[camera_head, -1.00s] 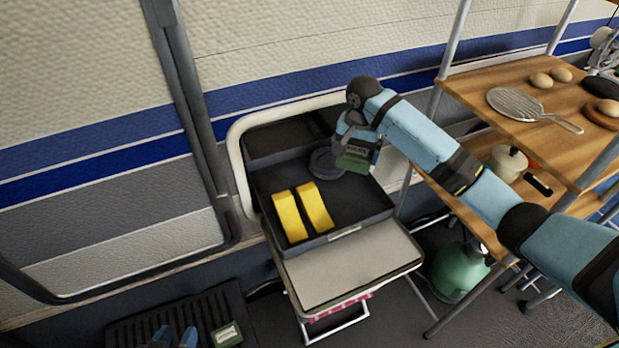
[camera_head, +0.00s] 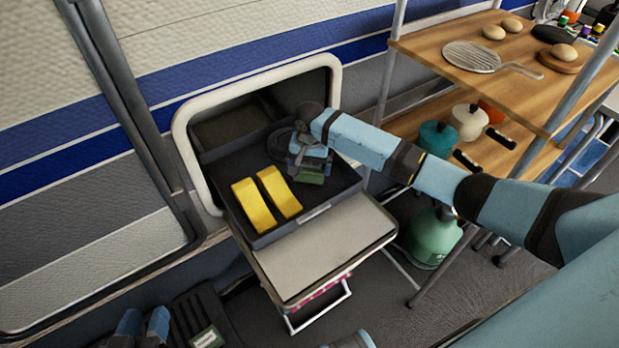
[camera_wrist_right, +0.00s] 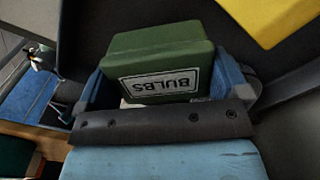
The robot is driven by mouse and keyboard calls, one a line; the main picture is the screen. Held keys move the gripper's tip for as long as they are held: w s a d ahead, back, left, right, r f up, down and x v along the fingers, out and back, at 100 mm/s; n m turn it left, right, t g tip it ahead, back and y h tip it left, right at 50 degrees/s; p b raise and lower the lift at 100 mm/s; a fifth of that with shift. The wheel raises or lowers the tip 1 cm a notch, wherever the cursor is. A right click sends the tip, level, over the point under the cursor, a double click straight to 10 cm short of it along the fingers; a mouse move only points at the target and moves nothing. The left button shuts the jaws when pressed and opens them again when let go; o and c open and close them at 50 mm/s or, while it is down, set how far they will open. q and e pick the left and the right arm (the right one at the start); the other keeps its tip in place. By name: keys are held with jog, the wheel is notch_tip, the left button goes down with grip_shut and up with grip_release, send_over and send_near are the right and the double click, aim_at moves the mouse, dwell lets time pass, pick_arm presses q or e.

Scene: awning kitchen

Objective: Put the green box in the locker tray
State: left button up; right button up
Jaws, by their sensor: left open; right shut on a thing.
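The green box (camera_head: 311,177) is held in my right gripper (camera_head: 312,163), over the right part of the dark locker tray (camera_head: 338,200). In the right wrist view the green box (camera_wrist_right: 158,62) shows a "BULBS" label, upside down, between the blue fingers of my right gripper (camera_wrist_right: 165,95). I cannot tell whether the box touches the tray floor. The tray is pulled out of the wall opening and holds two yellow blocks (camera_head: 254,205) at its left. My left gripper (camera_head: 142,325) is open and empty at the bottom left.
A pale fold-out shelf (camera_head: 325,245) is in front of the tray. A wooden shelf rack (camera_head: 490,75) with pots and round items stands at the right. A green gas bottle (camera_head: 432,238) is below it. A small labelled item (camera_head: 207,338) lies on the dark step.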

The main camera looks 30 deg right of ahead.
aim_at(309, 172)
notch_tip(309, 172, down, 4)
jog(key=shift+f+b, duration=0.15)
jog(key=shift+b, duration=0.6)
pick_arm(q)
jog(key=r, duration=0.1)
jog(key=r+t, duration=0.1)
jog(key=d+r+h, duration=0.1)
jog(key=shift+w+d, duration=0.1)
jog(key=shift+w, duration=0.25)
pick_arm(e)
jog(key=o, duration=0.5)
jog(key=shift+f, duration=0.1)
jog(key=shift+o, duration=0.6)
jog(key=shift+r+p, duration=0.35)
jog(key=shift+r, duration=0.35)
notch_tip(309, 172, up, 10)
jog(key=p, duration=0.3)
jog(key=shift+f+p, duration=0.15)
jog(key=shift+p, duration=0.15)
pick_arm(q)
jog(key=s+a+f+g+y, duration=0.2)
jog(key=a+f+g, duration=0.1)
jog(key=f, duration=0.3)
jog(key=shift+s+f, duration=0.2)
jog(key=shift+f, duration=0.05)
pick_arm(e)
jog(key=shift+r, duration=0.6)
